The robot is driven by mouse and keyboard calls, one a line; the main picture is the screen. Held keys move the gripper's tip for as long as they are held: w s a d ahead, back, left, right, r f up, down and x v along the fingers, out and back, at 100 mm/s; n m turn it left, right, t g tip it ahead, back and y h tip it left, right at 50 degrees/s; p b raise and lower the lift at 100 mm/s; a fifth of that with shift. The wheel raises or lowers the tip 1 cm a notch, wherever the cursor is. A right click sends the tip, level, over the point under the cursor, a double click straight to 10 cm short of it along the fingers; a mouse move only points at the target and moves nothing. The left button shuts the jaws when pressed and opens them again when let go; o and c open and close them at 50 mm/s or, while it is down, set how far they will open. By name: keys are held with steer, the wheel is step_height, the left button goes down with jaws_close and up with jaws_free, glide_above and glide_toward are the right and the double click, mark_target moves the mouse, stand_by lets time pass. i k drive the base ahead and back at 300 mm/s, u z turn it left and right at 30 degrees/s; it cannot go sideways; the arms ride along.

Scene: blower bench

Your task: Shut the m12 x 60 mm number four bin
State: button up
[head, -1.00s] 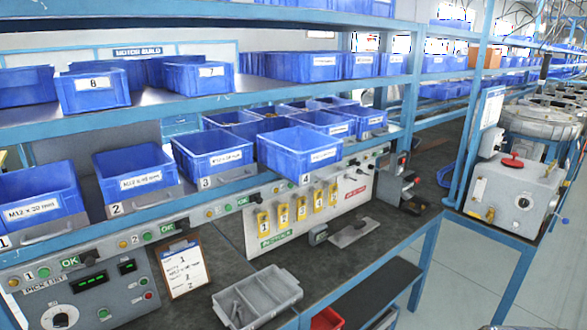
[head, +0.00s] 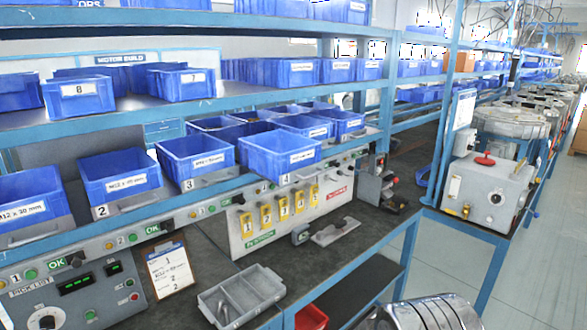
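The number four bin (head: 280,156) is a blue open-topped box with a white label, too small to read fully. It stands at the right end of the lower shelf's front row and juts out further toward me than the number three bin (head: 194,160) beside it. A 4 tag shows under its front. A rounded grey metal part at the bottom right edge looks like my arm, but no fingertips show. My gripper is not in view.
Below the bins is a panel with yellow tags (head: 282,203). A grey machine (head: 489,190) stands at right. The space in front of the number four bin looks clear.

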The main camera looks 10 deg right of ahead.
mark_target(281, 158)
steer(key=z, duration=0.05)
steer(key=i, duration=1)
steer(key=u, duration=0.05)
